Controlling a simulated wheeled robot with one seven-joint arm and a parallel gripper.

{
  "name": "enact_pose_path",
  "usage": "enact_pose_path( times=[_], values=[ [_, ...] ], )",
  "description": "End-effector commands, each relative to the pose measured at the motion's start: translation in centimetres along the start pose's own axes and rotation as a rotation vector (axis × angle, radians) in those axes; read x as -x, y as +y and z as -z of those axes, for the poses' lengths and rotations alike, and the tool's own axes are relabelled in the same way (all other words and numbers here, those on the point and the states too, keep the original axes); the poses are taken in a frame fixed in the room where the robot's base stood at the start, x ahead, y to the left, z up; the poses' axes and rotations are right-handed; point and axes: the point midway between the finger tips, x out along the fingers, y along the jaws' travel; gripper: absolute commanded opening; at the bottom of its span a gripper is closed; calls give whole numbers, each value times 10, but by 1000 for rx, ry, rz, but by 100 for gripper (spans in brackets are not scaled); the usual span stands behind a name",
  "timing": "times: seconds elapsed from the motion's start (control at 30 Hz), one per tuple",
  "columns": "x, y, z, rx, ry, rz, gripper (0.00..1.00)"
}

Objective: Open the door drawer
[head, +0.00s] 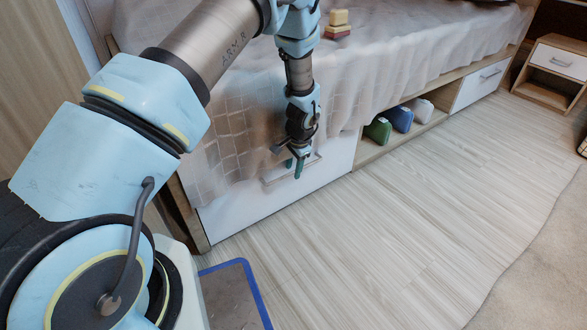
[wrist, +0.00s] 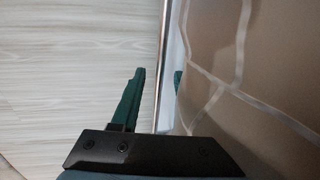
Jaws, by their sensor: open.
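The white drawer front (head: 250,212) is low in the side of the bed, partly covered by the hanging blanket, and looks closed. Its pale metal handle (head: 274,179) is a horizontal bar near the drawer's top. My gripper (head: 295,164) points down at the handle with its green fingers. In the wrist view, my gripper (wrist: 159,74) is open, one finger on the floor side and the other mostly hidden by the blanket. A thin metal bar, seemingly the handle (wrist: 162,80), runs between them. I cannot tell whether either finger touches it.
The checked blanket (head: 236,135) hangs beside my gripper. Green, blue and white bags (head: 402,118) sit in an open shelf under the bed, right of the drawer. Another white drawer (head: 479,83) is farther right. The wooden floor (head: 390,220) ahead is clear. A blue-edged mat (head: 235,293) lies near my base.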

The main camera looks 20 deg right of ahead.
Motion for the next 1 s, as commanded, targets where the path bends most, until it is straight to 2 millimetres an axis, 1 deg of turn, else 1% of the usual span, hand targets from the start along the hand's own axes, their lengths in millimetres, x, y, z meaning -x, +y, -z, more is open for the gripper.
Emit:
enact_pose_path(
  times=[0.1,0.4,0.5,1.0],
  values=[
    [0,0,0,0,0,0,44],
    [0,0,0,0,0,0,10],
    [0,0,0,0,-1,0,0],
    [0,0,0,0,-1,-1,0]
  ],
)
